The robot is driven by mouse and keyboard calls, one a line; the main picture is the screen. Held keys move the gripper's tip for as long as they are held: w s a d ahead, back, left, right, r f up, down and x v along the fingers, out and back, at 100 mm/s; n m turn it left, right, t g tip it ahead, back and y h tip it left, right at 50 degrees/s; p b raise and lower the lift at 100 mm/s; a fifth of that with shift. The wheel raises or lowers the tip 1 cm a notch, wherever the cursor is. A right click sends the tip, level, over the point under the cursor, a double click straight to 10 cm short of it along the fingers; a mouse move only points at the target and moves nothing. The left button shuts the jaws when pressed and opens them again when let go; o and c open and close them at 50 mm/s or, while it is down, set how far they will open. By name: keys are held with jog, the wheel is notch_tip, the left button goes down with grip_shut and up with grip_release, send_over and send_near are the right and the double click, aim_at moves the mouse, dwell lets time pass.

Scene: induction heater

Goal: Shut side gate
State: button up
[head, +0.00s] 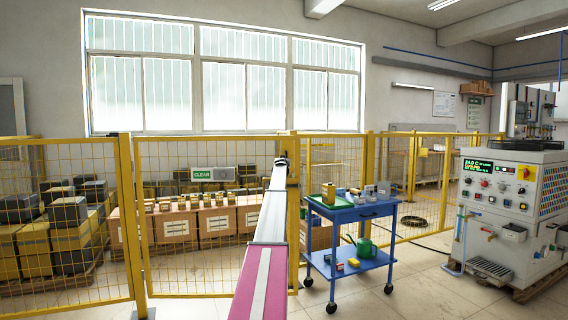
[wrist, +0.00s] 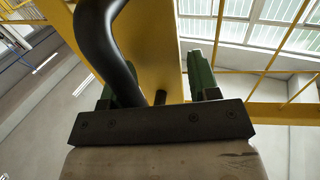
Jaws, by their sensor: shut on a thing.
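The side gate (head: 215,270) is a yellow-framed mesh panel left of centre in the head view, spanning between two yellow uprights. My arm reaches forward to its right-hand upright, where my gripper (head: 281,163) is small and dark near the top. In the wrist view a black curved handle (wrist: 104,40) stands out from a yellow upright (wrist: 158,35). My gripper's green fingers (wrist: 155,80) are either side of the handle's lower end, shut on it. The exact contact is partly hidden by the dark gripper body. I cannot tell whether a gap remains at the gate's edge.
A blue trolley (head: 352,212) with a green tray and watering can stands right of the gate. A grey heater cabinet (head: 510,205) is at the far right. Behind the fence are cardboard boxes (head: 175,226) and dark stacked blocks (head: 68,212).

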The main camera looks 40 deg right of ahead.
jog(key=v, duration=0.5)
jog(key=shift+w+a, duration=0.25)
jog(key=shift+a, duration=0.05)
jog(key=shift+s+a, duration=0.15)
jog(key=shift+a, duration=0.05)
jog(key=shift+o, duration=0.4)
jog(key=shift+a, duration=0.1)
